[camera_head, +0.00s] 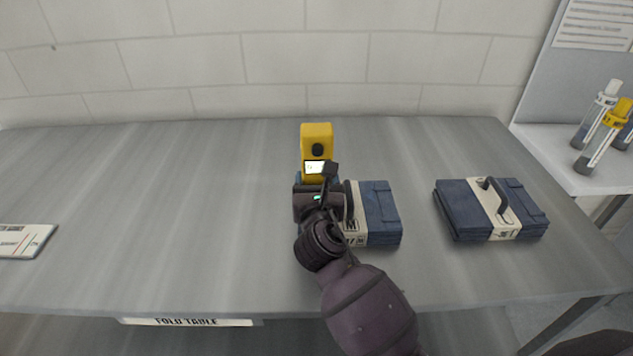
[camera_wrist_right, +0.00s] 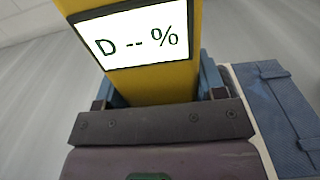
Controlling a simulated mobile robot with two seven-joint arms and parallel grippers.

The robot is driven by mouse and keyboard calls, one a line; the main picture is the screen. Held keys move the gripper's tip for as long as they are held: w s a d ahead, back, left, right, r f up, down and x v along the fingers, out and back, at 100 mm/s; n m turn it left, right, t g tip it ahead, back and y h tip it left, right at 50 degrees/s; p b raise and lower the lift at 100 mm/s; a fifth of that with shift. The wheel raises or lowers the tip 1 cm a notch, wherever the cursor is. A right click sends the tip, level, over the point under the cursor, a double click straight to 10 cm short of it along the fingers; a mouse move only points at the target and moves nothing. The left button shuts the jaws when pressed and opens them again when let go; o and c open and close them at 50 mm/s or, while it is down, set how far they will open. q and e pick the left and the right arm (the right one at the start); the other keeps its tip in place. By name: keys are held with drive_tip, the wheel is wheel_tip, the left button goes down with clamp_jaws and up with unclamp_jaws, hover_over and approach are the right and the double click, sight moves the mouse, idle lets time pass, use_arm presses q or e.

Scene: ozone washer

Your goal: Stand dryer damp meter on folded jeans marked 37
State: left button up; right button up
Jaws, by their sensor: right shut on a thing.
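The yellow damp meter (camera_head: 317,142) is upright in my right gripper (camera_head: 318,180). Its lit screen reads "D -- %" in the right wrist view (camera_wrist_right: 135,38), where the gripper's blue fingers flank its body. Just right of the gripper lies a folded pair of blue jeans (camera_head: 383,215) with a pale band, partly hidden by my arm; its marking is only partly visible. It also shows at the right of the wrist view (camera_wrist_right: 283,110). The meter's base is hidden, so I cannot tell its height above the table. My left gripper is out of view.
A second folded pair of jeans (camera_head: 455,210) with a pale band and dark loop lies further right on the grey table (camera_head: 180,200). A card (camera_head: 25,241) lies at the left edge. Bottles (camera_head: 605,135) stand on a side shelf. The table's left middle is clear.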

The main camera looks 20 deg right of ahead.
drive_tip(key=o, duration=1.1)
drive_tip(key=shift+f, duration=0.1)
drive_tip(key=shift+c, duration=0.2)
drive_tip(key=shift+s+r, duration=0.1)
drive_tip(key=shift+r, duration=0.1)
drive_tip(key=v, duration=1.2)
